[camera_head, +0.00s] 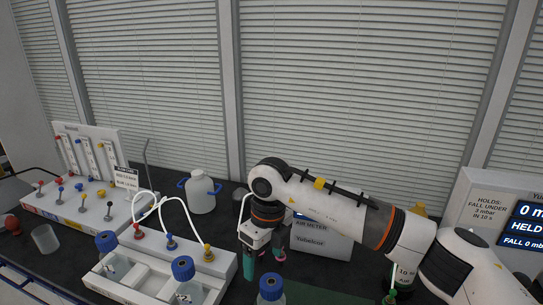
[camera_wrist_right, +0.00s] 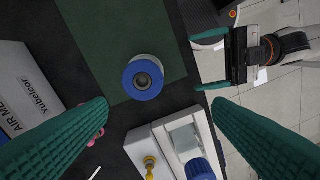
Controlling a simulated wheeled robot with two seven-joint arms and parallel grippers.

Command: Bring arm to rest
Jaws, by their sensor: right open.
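My right arm (camera_head: 340,213) reaches in from the right in the head view, with its wrist bent down over the bench. My right gripper (camera_head: 264,264) points down and is open. In the right wrist view its teal fingers (camera_wrist_right: 160,112) stand wide apart with nothing held between them. A blue-capped bottle (camera_wrist_right: 143,78) shows beyond the fingers, apart from them; it also shows at the bottom of the head view (camera_head: 270,291). My left gripper (camera_wrist_right: 211,63) shows at the upper right of the wrist view, its fingers apart and empty. It is not in the head view.
A white rack (camera_head: 222,264) with blue-capped bottles and white tubes stands left of the right gripper. The air meter box (camera_head: 325,243) is close behind it. A green mat (camera_wrist_right: 110,45) lies by the bottle. A white jug (camera_head: 201,195) and flow-meter panel (camera_head: 90,150) stand farther left.

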